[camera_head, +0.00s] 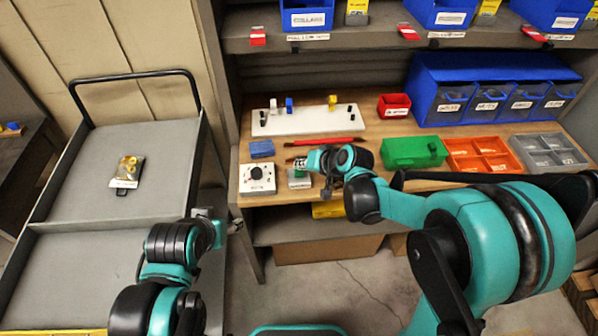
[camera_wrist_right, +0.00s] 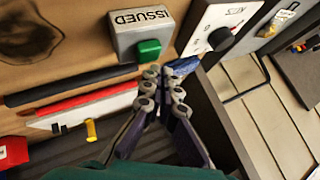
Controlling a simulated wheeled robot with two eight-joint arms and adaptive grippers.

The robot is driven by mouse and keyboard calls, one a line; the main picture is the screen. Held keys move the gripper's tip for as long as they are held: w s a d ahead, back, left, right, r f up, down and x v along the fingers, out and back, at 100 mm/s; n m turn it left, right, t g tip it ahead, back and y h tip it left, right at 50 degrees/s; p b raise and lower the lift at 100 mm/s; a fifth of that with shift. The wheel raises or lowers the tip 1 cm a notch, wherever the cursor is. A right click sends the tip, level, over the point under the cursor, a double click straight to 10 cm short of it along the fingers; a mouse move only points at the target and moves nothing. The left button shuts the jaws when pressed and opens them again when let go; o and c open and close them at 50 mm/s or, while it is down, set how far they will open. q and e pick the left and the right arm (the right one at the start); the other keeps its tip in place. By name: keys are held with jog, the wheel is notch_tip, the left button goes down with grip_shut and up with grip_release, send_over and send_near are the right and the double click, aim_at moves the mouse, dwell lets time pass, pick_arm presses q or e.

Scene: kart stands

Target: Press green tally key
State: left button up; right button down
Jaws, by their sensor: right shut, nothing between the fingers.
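The green tally key (camera_wrist_right: 149,50) is a green button on the side of a small grey box marked ISSUED (camera_wrist_right: 143,22). In the head view this box (camera_head: 299,181) stands near the shelf's front edge, partly hidden by my right wrist. In the right wrist view my right gripper (camera_wrist_right: 158,73) is shut and empty, its fingertips just beside the green key in the picture. I cannot tell if they touch it. My left arm is at the lower left, over the cart's edge; its fingers are too unclear to read.
A white box with a black dial (camera_head: 257,179) and a blue block (camera_head: 261,149) stand left of the tally box. Red and dark pencils (camera_head: 325,142) lie behind it. A green bin (camera_head: 414,152) is to the right. A grey cart (camera_head: 95,265) stands at the left.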

aim_at(301, 174)
jog(key=shift+f+b, duration=0.3)
jog(key=shift+f, duration=0.1)
jog(key=shift+f+b, duration=0.45)
jog(key=shift+f, duration=0.05)
dwell(0.5)
dwell(0.3)
jog(key=shift+r+p, duration=0.75)
jog(key=shift+r, duration=0.25)
jog(key=shift+r+p, duration=1.95)
jog(key=shift+r, duration=0.6)
jog(key=shift+f, duration=0.1)
